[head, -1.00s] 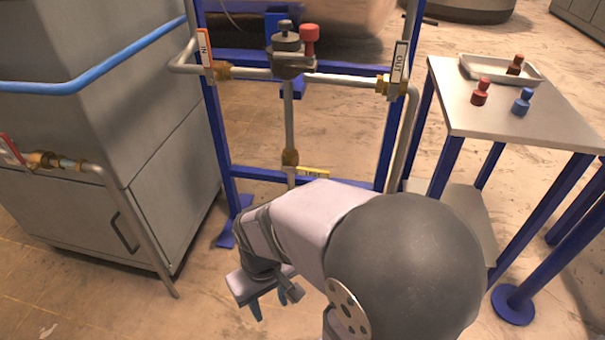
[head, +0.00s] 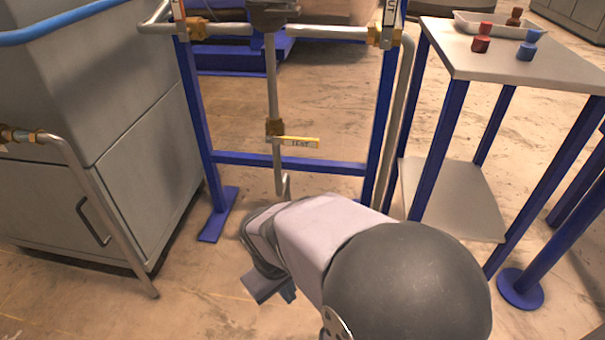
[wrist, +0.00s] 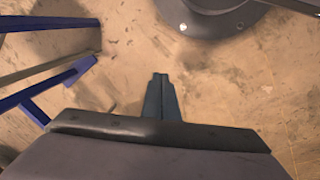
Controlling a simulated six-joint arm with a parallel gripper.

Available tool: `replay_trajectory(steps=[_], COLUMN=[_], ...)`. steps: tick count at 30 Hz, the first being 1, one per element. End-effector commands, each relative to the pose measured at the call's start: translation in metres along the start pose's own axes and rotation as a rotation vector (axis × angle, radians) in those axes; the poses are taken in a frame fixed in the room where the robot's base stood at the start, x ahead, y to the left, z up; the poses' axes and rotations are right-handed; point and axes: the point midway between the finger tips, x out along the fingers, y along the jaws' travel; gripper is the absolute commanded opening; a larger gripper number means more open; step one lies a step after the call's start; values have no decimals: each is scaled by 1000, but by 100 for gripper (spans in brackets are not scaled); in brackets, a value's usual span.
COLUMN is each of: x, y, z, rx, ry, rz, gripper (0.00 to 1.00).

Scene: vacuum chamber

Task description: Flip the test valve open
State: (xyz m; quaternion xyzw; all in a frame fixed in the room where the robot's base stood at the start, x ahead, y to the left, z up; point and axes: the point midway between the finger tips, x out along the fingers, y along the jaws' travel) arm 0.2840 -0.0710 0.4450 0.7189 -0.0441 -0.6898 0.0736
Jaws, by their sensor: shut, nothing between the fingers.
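The test valve is on the vertical pipe in the middle of the blue frame in the head view. It has a brass body (head: 274,127) and a yellow lever (head: 298,142) marked TEST. The lever points sideways to the right, across the vertical pipe (head: 271,80). My gripper (head: 272,288) is low in front of the frame, below the valve and apart from it, partly hidden by my arm. In the wrist view my gripper (wrist: 160,76) has its fingers together with nothing between them, above the floor. The valve does not show clearly in the wrist view.
The blue frame (head: 290,163) carries a horizontal pipe with valves at both ends. A grey cabinet (head: 150,180) stands left. Open floor (head: 190,300) lies before the frame.

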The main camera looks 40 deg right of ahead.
Motion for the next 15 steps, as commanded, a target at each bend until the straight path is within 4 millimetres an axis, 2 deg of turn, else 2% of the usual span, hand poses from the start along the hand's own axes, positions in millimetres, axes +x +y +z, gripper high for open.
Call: replay_trajectory(steps=[1,6,11,15], x=[16,22,17,3], y=[12,56,94,122], z=[0,-6,-18,-35], rx=[-47,-249,-474,-685], ry=[5,12,5,-12], rz=[50,228,394,541], gripper=[0,0,0,0])
